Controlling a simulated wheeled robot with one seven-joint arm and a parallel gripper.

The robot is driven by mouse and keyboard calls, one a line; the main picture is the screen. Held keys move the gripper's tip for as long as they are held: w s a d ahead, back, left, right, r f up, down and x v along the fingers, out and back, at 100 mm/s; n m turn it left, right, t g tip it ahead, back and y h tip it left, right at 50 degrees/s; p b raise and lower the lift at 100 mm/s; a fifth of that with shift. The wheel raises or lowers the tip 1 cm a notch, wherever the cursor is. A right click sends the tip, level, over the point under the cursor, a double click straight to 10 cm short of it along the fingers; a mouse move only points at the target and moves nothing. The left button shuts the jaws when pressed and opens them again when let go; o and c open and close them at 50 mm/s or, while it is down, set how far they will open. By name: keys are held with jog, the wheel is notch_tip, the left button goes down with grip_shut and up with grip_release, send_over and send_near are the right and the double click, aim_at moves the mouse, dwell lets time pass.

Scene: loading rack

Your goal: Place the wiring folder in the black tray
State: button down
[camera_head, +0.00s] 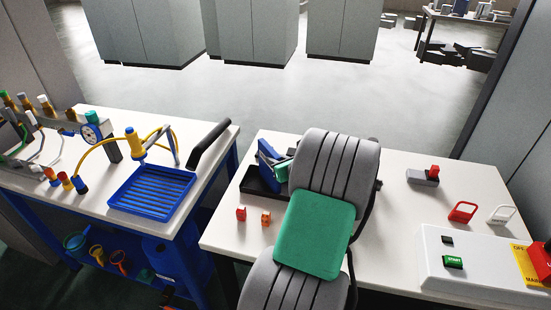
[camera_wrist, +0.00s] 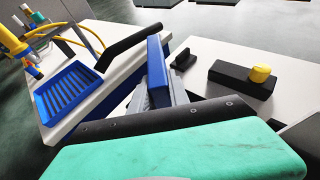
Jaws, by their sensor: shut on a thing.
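The blue wiring folder (camera_head: 266,160) is upright and slightly tilted in the head view, left of my arm. In the wrist view the folder (camera_wrist: 157,62) shows as a narrow blue edge between two grey fingers. My gripper (camera_wrist: 158,88) is shut on it. The black tray (camera_head: 256,184) lies on the right-hand white table, directly below and around the folder's lower edge in the head view. Whether the folder touches the tray floor I cannot tell. My arm hides the tray's right part, and I cannot make out the tray in the wrist view.
Small red (camera_head: 241,214) and orange (camera_head: 266,218) blocks lie in front of the tray. A blue ribbed tray (camera_head: 153,191) and a black bar (camera_head: 209,145) are on the left table, across a gap. A black block with a yellow knob (camera_wrist: 260,74) stands to the right.

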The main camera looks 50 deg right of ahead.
jog(key=shift+a, duration=0.1)
jog(key=shift+f, duration=0.1)
jog(key=c, duration=1.3)
grip_release()
jog(key=shift+o, duration=0.2)
